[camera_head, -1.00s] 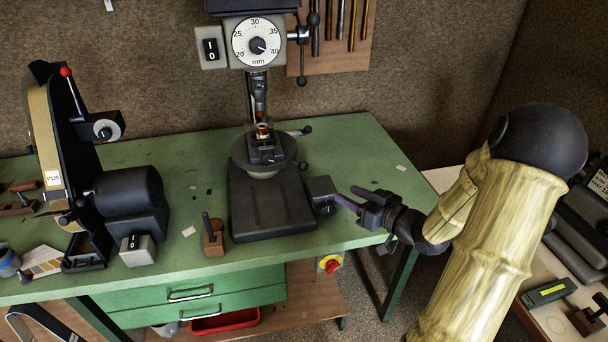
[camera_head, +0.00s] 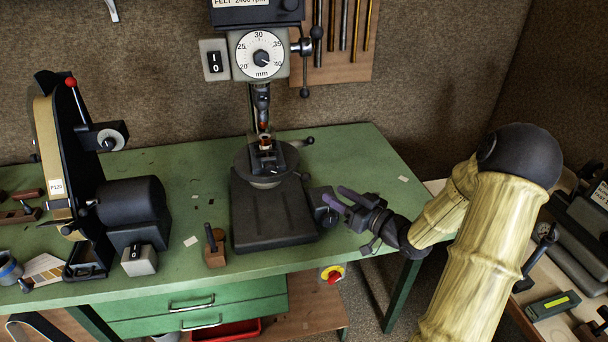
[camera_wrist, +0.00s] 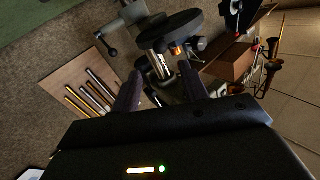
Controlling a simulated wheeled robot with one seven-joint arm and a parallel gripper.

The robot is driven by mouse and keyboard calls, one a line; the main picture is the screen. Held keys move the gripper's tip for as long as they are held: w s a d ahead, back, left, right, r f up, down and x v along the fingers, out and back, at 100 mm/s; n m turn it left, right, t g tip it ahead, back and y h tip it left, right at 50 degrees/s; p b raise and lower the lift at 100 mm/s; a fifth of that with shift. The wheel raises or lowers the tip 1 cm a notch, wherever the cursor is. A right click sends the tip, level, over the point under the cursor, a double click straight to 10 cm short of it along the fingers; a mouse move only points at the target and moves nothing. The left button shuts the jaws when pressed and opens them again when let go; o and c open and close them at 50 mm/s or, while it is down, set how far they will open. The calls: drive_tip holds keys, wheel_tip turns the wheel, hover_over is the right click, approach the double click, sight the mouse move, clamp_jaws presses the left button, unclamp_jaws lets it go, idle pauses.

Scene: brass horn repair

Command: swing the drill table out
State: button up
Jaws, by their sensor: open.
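The drill table (camera_head: 241,166) is a dark round plate on the drill press column, above the press's black base (camera_head: 272,212). A small dark vise (camera_head: 266,160) sits on it. A lever with a black knob (camera_head: 308,140) sticks out to the right behind the table. My gripper (camera_head: 340,199) is open and empty, right of the base and apart from the table. In the wrist view the round table (camera_wrist: 182,34) and a knobbed lever (camera_wrist: 112,52) lie beyond my open fingers (camera_wrist: 160,82).
A dark block (camera_head: 322,205) lies right by my fingertips; I cannot tell whether they touch. A belt sander (camera_head: 130,205) and a wooden block (camera_head: 214,252) stand to the left on the green bench (camera_head: 370,165). The bench right of the table is mostly clear.

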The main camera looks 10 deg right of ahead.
sight(306, 176)
drive_tip(key=p+x, duration=0.2)
drive_tip(key=x, duration=0.9)
drive_tip(key=shift+w+a+p, duration=0.25)
drive_tip(key=shift+p, duration=0.15)
clamp_jaws()
